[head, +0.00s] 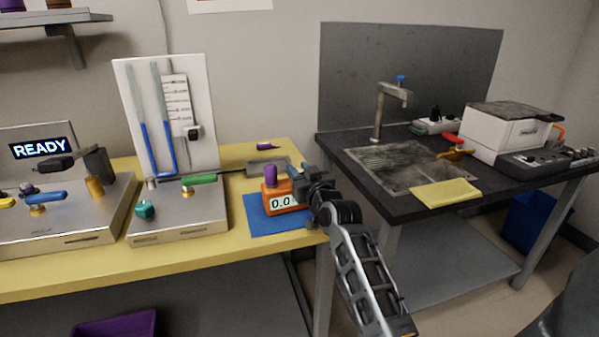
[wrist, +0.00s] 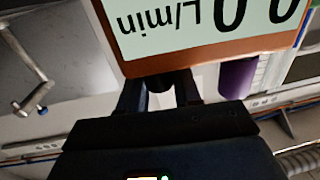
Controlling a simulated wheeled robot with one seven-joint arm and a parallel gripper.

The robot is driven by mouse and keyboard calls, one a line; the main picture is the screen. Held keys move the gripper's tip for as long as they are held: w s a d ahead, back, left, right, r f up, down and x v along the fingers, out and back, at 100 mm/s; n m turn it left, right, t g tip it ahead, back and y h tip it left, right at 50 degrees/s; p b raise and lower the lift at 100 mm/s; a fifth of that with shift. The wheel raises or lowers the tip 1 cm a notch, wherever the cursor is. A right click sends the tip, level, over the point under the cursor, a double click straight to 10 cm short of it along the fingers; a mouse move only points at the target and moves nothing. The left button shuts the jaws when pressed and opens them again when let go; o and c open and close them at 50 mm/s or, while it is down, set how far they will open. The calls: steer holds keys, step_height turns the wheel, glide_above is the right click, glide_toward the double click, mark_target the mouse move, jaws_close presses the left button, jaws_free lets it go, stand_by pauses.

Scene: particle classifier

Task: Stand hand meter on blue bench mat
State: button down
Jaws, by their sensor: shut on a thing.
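The hand meter (head: 279,189) is an orange box with a pale display reading 0.0. It looks upright, over or on the blue bench mat (head: 262,224) on the yellow bench; I cannot tell whether its base touches the mat. My gripper (head: 306,188) comes from the right and is shut on the meter. A purple part (head: 271,174) shows at the meter's top. In the wrist view the meter's L/min display (wrist: 200,22) appears upside down and close, beyond my gripper's fingers (wrist: 160,92).
A steel unit with knobs and a tube panel (head: 178,222) stands left of the mat. A grey tray-like object (head: 268,166) lies behind the meter. Right is a dark sink bench (head: 385,205) with a yellow cloth (head: 445,193). The mat's front left is bare.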

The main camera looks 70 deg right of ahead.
steer(key=shift+f, duration=0.1)
steer(key=c, duration=0.8)
jaws_free()
